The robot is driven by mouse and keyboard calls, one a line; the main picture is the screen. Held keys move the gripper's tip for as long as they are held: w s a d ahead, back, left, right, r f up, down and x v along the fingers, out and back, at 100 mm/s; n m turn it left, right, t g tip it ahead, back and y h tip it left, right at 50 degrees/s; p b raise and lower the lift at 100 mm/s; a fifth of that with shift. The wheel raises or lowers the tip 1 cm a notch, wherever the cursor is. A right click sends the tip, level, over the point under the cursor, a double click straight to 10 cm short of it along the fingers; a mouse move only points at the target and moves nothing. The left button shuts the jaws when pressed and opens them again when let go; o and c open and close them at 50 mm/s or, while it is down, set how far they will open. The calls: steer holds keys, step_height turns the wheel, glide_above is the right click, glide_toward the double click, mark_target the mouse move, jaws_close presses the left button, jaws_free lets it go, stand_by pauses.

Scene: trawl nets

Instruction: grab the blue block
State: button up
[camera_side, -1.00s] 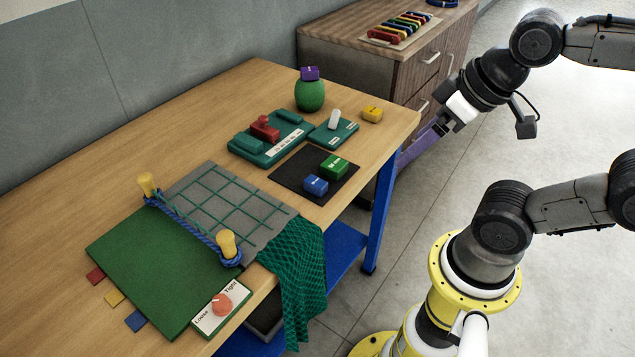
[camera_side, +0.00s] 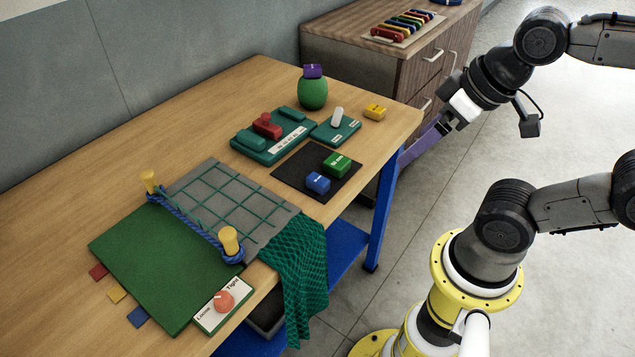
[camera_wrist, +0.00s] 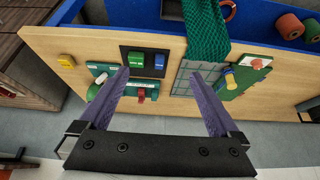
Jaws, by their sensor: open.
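The blue block (camera_side: 318,182) lies on a black mat (camera_side: 290,180) near the table's right edge. A green block (camera_side: 336,164) lies just behind it on the same mat. In the wrist view the blue block (camera_wrist: 159,62) is at the upper middle, right of the green block (camera_wrist: 136,59). My gripper (camera_side: 405,160) is off the table's right side in the side view, well apart from the blue block. In the wrist view its two purple fingers (camera_wrist: 164,88) are wide apart with nothing held between them.
A teal tray with a red handle (camera_side: 267,126), a green ball (camera_side: 313,93) topped by a purple block (camera_side: 313,71), and a yellow block (camera_side: 375,112) stand behind the mat. A grey grid board (camera_side: 225,205), yellow posts and a hanging green net (camera_side: 297,270) are in front.

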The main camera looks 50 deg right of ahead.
steer(key=w+r+m+g, duration=0.1)
steer(key=w+r+m, duration=0.3)
steer(key=w+m, duration=0.5)
steer(key=m+g, duration=0.4)
steer(key=m, duration=0.5)
glide_above(318, 179)
step_height(318, 179, down, 8)
steer(key=shift+g, duration=0.3)
step_height(318, 179, down, 9)
steer(key=shift+w+d+f, duration=0.15)
steer(key=shift+f, duration=3.05)
steer(key=c, duration=1.4)
